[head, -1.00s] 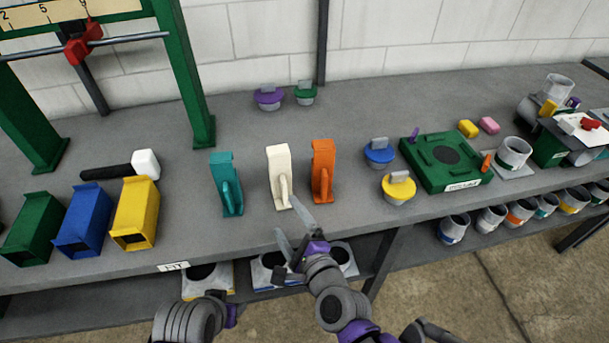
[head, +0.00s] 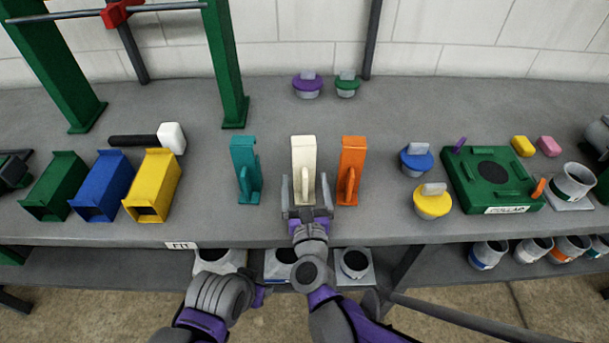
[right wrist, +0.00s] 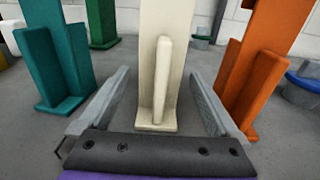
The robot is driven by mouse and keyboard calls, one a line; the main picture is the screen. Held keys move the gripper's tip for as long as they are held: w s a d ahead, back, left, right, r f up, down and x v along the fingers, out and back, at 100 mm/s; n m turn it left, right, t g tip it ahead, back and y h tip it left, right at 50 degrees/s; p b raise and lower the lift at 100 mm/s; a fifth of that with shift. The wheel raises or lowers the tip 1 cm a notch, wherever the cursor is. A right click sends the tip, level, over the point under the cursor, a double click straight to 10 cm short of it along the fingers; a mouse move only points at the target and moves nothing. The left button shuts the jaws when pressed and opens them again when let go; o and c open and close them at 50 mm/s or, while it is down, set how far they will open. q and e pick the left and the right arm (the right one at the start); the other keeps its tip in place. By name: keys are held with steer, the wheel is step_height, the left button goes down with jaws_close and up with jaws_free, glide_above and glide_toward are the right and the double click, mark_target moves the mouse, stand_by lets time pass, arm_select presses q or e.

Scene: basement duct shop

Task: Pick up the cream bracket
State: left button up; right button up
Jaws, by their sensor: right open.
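The cream bracket (head: 303,154) stands upright on the grey bench in the head view, between a teal bracket (head: 244,168) and an orange bracket (head: 352,165). My right gripper (head: 305,184) is open at the front of the cream bracket, its fingers pointing to the bench's back. In the right wrist view the cream bracket (right wrist: 163,60) stands between the two spread fingers (right wrist: 158,100), with a gap on each side. Its top is cut off there. My left arm shows at the bottom of the head view, but its jaws cannot be made out.
The teal (right wrist: 62,70) and orange (right wrist: 252,80) brackets stand just outside the fingers. Yellow (head: 153,185), blue (head: 100,187) and green (head: 55,185) duct pieces and a mallet (head: 171,138) are left. A green collar fixture (head: 490,180) is right.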

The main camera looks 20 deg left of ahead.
mark_target(304, 170)
steer(key=x, duration=0.4)
steer(key=shift+w+a, duration=0.1)
steer(key=shift+w, duration=0.15)
jaws_close()
